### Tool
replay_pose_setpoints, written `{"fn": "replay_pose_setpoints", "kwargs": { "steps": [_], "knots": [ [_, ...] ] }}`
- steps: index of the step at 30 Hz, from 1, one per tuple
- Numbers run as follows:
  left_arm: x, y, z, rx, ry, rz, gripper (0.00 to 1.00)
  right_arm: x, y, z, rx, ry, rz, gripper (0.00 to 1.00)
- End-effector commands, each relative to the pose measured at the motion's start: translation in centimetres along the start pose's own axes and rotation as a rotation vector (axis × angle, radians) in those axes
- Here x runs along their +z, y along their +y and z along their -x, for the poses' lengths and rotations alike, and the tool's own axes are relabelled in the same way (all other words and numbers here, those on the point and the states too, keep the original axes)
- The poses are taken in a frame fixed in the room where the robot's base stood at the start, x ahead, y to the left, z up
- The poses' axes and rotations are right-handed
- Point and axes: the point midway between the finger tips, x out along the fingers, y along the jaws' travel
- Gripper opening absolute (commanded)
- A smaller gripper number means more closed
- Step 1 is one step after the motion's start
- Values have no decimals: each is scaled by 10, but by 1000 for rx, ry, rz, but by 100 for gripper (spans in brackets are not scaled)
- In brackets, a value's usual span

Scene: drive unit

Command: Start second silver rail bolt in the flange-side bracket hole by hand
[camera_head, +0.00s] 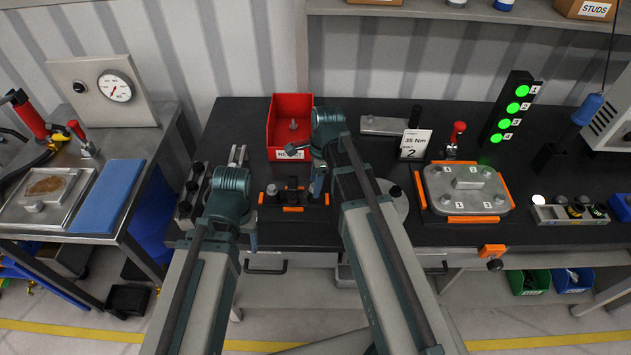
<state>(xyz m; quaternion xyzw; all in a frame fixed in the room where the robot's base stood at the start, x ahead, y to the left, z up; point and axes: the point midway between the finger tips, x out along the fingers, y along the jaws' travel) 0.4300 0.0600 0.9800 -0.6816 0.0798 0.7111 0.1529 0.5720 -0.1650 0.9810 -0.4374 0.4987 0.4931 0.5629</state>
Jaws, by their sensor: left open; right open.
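My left gripper (253,238) hangs at the front edge of the dark bench, below its teal wrist; its jaws are open and I see nothing held. My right gripper (318,182) points down beside a small dark fixture with orange blocks (293,208); it is open, with its fingertips partly hidden. A small silver bolt-like part (293,125) is in the red bin (284,108). A silver-topped piece (272,190) stands at the fixture's left. A grey round disc (397,205) shows partly behind my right arm. I cannot make out the bracket hole or which piece is the second rail bolt.
A clamped plate with numbered corners (467,190) sits to the right, near a torque card (414,144) reading 35 Nm, bolt 2. A green-lit indicator tower (510,108) stands behind. A dark block with round caps (190,195) is left of my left wrist. Bare bench lies around (236,118).

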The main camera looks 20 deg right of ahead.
Motion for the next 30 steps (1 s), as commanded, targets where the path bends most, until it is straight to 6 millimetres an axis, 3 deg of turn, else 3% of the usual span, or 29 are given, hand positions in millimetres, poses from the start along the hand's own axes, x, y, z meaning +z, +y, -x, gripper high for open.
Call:
{"fn": "replay_pose_setpoints", "kwargs": {
  "steps": [8, 14, 30],
  "knots": [
    [0, 0, 3, 0, 0, 0, 63, 0, 0, 3, 1, 0, 1, 63],
    [1, -2, 18, 0, 0, -1, 63, 1, 0, 18, 1, 0, 2, 63],
    [6, -9, 95, 1, 0, 3, 63, 1, 0, 96, 0, 0, 0, 63]
  ]
}}
